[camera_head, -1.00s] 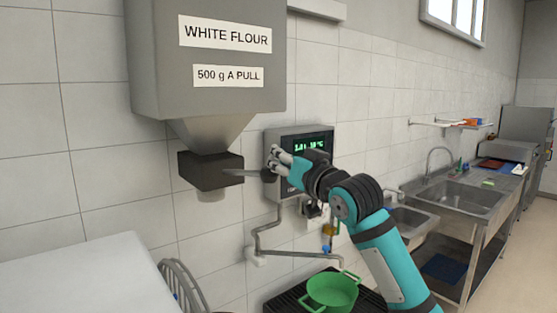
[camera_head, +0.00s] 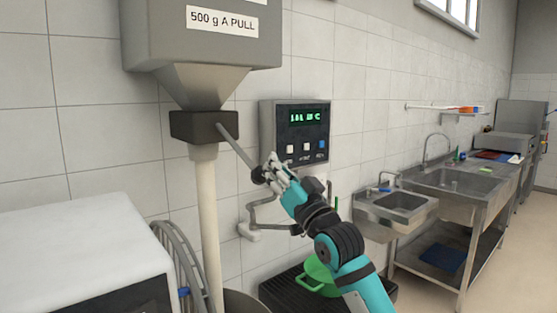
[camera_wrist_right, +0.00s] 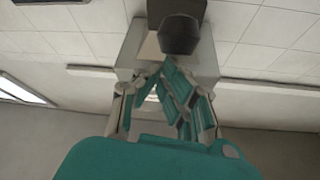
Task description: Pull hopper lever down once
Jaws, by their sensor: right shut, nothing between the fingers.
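The hopper (camera_head: 200,85) hangs on the wall, with a dark outlet box (camera_head: 192,127) below it. Its lever (camera_head: 236,146) slopes down to the right from that box and ends in a black knob (camera_head: 258,174). My right gripper (camera_head: 270,168) is shut and empty, right at the knob; whether it touches is hard to tell. In the right wrist view the dark knob (camera_wrist_right: 180,34) shows just beyond the fingers (camera_wrist_right: 177,88). A thick pale column of flour (camera_head: 207,220) drops from the outlet. My left gripper is out of view.
A grey metal bowl rim (camera_head: 245,304) shows under the flour. A control panel (camera_head: 296,133) with a green display is on the wall behind my gripper. A green pot (camera_head: 318,275) sits on a black grate. A white-topped unit (camera_head: 75,245) stands at the left; sinks (camera_head: 455,182) stand at the right.

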